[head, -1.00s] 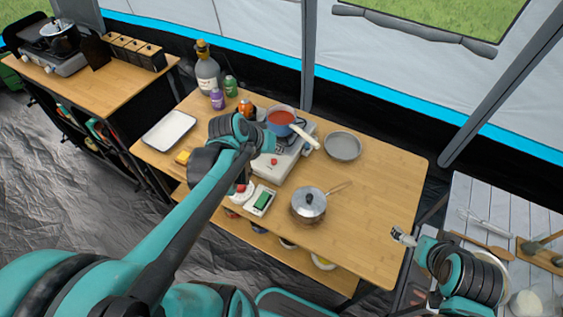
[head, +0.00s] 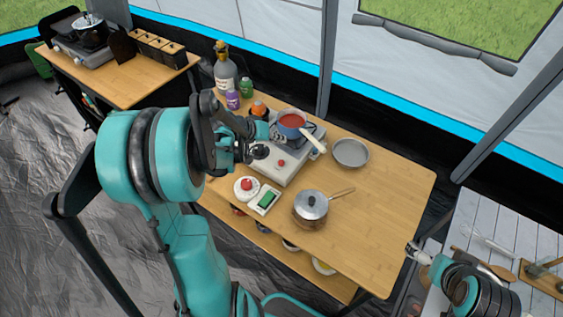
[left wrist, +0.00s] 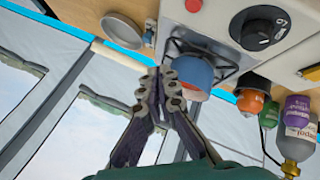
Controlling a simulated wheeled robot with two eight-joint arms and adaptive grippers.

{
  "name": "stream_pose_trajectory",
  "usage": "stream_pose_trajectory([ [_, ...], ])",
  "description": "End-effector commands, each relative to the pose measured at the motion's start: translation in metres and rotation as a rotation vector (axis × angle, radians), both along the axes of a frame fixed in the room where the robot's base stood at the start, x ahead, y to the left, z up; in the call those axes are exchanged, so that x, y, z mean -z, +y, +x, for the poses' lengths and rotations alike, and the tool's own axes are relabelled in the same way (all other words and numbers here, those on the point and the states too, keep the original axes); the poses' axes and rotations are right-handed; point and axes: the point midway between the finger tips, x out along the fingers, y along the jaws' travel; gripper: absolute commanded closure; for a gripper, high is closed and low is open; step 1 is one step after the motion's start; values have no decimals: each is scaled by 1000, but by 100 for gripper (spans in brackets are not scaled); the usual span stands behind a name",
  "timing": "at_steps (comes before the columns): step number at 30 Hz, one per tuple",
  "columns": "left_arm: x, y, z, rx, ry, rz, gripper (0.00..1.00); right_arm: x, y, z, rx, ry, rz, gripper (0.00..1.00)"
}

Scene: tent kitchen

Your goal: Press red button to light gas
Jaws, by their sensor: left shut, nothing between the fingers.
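The small red button (head: 281,162) is on the front of a white gas stove (head: 301,163). It shows at the top edge of the left wrist view (left wrist: 194,5), beside the black control knob (left wrist: 257,27). My left gripper (head: 248,149) is above the left front of the stove, apart from the button. In the left wrist view its fingers (left wrist: 163,80) are shut and empty, overlapping the view of the burner and pot. A blue pot (head: 291,124) of red food is on the burner. My right gripper (head: 413,249) is near the table's right edge; its jaws are too small to judge.
A grey pan (head: 350,153) stands right of the stove. A lidded pot (head: 311,206), a green sponge (head: 267,199) and a plate with a red item (head: 246,186) stand in front. Bottles (head: 226,72) stand behind left. The wooden table (head: 380,220) is clear at right.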

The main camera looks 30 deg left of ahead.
Motion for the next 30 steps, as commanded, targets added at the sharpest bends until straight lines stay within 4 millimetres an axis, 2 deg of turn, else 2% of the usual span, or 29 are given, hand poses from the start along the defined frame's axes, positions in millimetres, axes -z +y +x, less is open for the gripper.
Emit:
stream_pose_trajectory([
  [8, 18, 0, 0, 0, 0, 0, 100, 15, 0, 0, 0, 0, 0, 0],
  [21, 79, 0, 0, -1, 0, 1, 100, 64, 0, 0, 0, 0, 0, 0],
  [25, 87, 0, 0, -1, 0, 1, 100, 71, 0, 0, 0, 0, 0, 0],
  [30, 88, 0, 0, -1, 0, 1, 100, 72, 0, 0, 0, 0, 0, 0],
])
